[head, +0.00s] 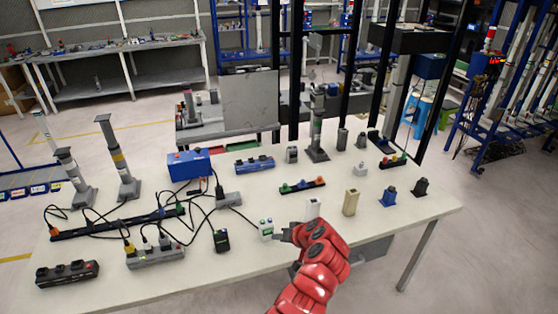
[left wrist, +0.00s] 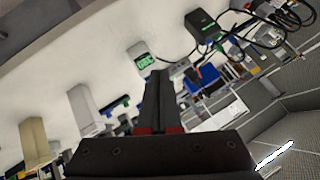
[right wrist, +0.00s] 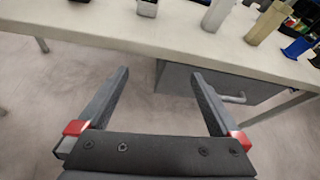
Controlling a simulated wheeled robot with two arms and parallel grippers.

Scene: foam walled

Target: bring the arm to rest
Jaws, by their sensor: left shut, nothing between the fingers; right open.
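My left gripper (head: 279,236) reaches over the front of the white table (head: 390,235) on a red arm. It also shows in the left wrist view (left wrist: 160,75), its dark fingers together with nothing between them. A small white device with a green face (head: 266,229) stands just left of its tips; it also shows in the left wrist view (left wrist: 145,58). I cannot tell whether they touch. My right gripper (right wrist: 160,76) is open and empty, over the floor before the table's edge. I cannot make it out in the head view.
A white block (head: 312,209), a beige block (head: 351,202) and a blue part (head: 389,197) stand to the right. A black device (head: 221,240), power strips (head: 155,256) and loose cables crowd the left. A grey drawer unit (right wrist: 210,84) hangs under the table.

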